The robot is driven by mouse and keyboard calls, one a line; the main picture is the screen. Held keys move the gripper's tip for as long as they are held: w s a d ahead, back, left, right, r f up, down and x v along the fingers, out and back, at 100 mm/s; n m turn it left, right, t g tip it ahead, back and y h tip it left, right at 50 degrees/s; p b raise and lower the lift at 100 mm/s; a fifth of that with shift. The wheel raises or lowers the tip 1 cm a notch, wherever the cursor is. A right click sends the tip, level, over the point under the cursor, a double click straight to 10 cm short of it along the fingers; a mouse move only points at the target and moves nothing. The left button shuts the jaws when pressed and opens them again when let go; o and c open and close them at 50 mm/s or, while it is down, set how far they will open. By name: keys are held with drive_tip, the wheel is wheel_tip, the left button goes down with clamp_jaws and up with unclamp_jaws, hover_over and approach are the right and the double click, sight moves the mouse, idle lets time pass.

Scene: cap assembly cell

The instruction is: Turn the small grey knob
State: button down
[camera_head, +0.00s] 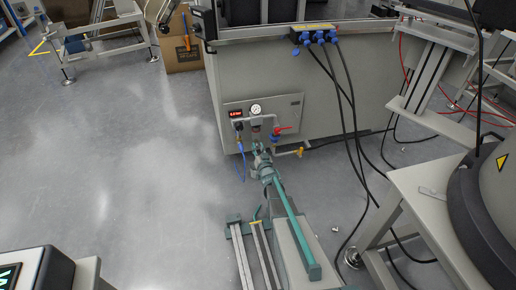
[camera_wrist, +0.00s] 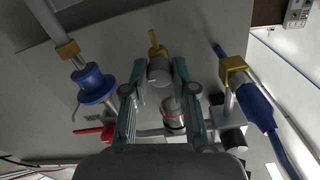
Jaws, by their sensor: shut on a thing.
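The small grey knob (camera_wrist: 160,71) is a short grey cylinder in the wrist view, with a brass-coloured piece just beyond it. My gripper (camera_wrist: 159,76) has one teal-sided finger on each side of the knob and is shut on it. In the head view my gripper (camera_head: 259,150) is at the lower edge of the air-fitting panel (camera_head: 289,107), below the round gauge (camera_head: 256,109). The knob cannot be made out there.
A red-handled valve (camera_head: 281,129) sits right of my gripper; its red handle (camera_wrist: 96,132) shows in the wrist view. A blue hose (camera_head: 242,161) hangs to the left. Black cables (camera_head: 345,115) run down at the right. The floor at left is clear.

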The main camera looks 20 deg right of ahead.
drive_tip(key=c, duration=0.9)
unclamp_jaws()
drive_tip(key=shift+c, duration=0.2)
drive_tip(key=s+a, duration=0.2)
drive_tip(key=s, duration=0.9)
drive_tip(key=shift+s, duration=0.4)
drive_tip(key=shift+a, duration=0.15)
